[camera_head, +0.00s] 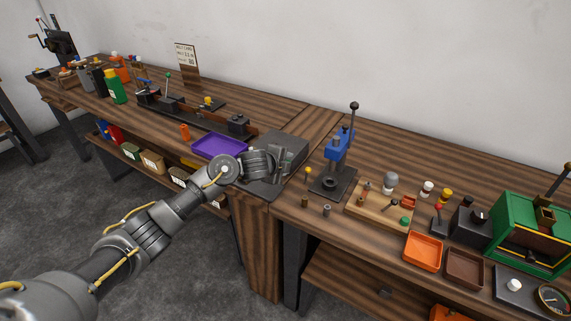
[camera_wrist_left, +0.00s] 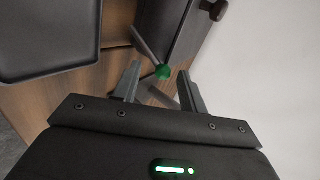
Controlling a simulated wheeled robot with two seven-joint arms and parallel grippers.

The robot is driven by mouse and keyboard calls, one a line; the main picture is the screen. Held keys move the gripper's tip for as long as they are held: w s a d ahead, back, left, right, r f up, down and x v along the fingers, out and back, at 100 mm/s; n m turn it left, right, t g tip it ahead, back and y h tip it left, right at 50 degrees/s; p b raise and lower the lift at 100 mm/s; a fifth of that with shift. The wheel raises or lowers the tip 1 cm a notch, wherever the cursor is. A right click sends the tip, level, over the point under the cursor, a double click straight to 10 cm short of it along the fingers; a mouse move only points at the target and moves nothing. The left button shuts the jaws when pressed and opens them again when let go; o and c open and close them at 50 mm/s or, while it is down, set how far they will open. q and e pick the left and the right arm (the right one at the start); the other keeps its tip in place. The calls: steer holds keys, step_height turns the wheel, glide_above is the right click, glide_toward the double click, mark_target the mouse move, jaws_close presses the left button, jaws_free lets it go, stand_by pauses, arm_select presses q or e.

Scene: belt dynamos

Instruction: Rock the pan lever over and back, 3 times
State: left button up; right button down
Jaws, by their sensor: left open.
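The lever (camera_wrist_left: 148,48), a grey bar with a green ball knob (camera_wrist_left: 163,72), shows in the left wrist view. It stands slanted, and its knob lies in the picture between the two fingers of my left gripper (camera_wrist_left: 159,82). The fingers are apart, and I cannot tell whether either touches the knob. A dark grey pan (camera_wrist_left: 55,70) shows at upper left of that view. In the head view my left gripper (camera_head: 281,160) is over a dark grey flat unit (camera_head: 293,146) on the bench, and the lever cannot be made out there.
A purple tray (camera_head: 219,146) lies just left of the gripper. A blue hand press (camera_head: 338,148) and small loose parts stand to its right. Farther right are an orange tray (camera_head: 424,253) and a green machine (camera_head: 505,225). The wall is behind the bench.

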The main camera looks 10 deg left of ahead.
arm_select(q)
steer(key=shift+r, duration=0.1)
steer(key=p+v, duration=0.1)
steer(key=v, duration=0.9)
steer(key=shift+s+a+r+p, duration=0.2)
steer(key=shift+s+p, duration=0.1)
steer(key=shift+p, duration=0.1)
